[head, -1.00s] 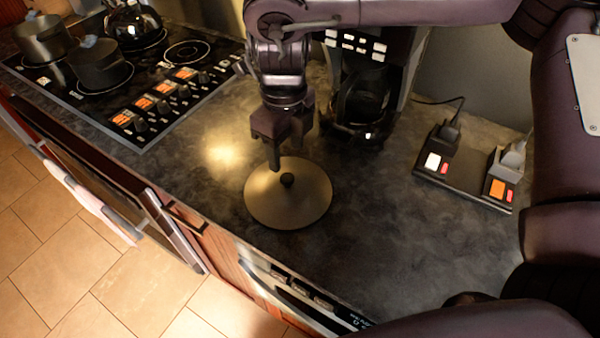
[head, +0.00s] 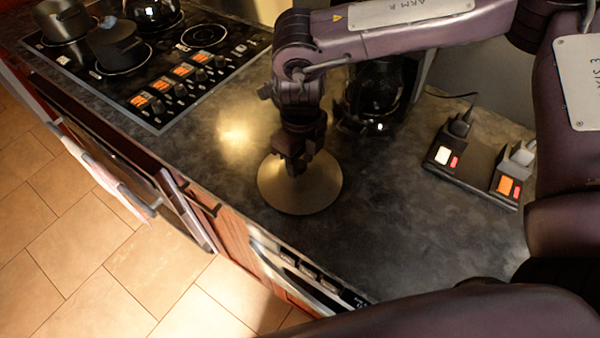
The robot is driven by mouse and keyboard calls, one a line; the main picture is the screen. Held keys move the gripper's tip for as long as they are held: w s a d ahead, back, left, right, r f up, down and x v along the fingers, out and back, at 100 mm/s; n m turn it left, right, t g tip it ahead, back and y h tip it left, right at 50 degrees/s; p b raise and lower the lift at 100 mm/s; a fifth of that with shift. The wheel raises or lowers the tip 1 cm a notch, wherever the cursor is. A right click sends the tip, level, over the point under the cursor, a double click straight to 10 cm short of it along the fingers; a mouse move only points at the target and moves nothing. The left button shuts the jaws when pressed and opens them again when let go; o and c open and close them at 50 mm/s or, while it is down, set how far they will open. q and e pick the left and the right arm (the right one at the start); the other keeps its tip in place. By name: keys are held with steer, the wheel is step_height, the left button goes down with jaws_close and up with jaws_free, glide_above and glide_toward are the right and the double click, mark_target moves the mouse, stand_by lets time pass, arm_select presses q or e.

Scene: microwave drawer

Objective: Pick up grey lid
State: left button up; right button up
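The grey lid (head: 306,197) is a round, flat disc that lies on the dark countertop and looks tan in the warm light. My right gripper (head: 296,170) points down over the middle of the lid, where the lid's dark knob was visible before. The gripper and wrist now hide the knob. The fingertips are very close together at the knob, but I cannot see whether they are closed on it. My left gripper is not in view.
A stove (head: 150,65) with pots and a kettle (head: 153,12) is at the upper left. A coffee maker (head: 375,95) stands just behind my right wrist. A black switch box (head: 470,170) lies to the right. The counter (head: 400,240) between is clear.

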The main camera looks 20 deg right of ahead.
jaws_close()
steer(key=shift+w+r, duration=0.1)
